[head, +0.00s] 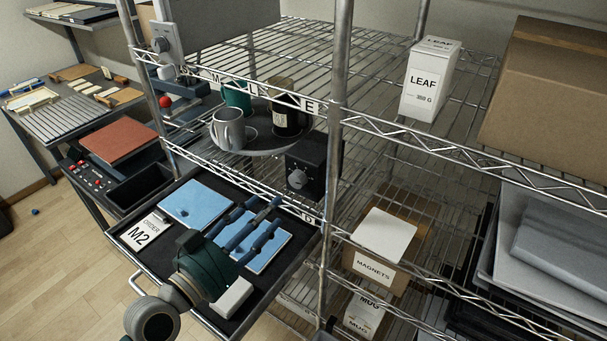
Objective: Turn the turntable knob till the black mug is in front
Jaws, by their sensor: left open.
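The round turntable (262,150) sits on the wire shelf and carries a grey mug (229,130) at its front left. A green mug (236,95) stands behind it, and a dark, black-looking mug (287,120) with a pale label stands at the right, partly behind the shelf edge. The knob (298,179) is on the front of a black box (325,158) at the right of the turntable. My left gripper (272,217) is open and empty, above the drawer, below and left of the knob and apart from it. My right gripper does not show.
The pulled-out drawer (128,208) holds blue trays (196,203), an order card (142,233) marked M2 and a white block (232,297). A metal shelf post (340,110) stands close right of the knob box. A LEAF box (430,80) and a MAGNETS box (372,268) are further right.

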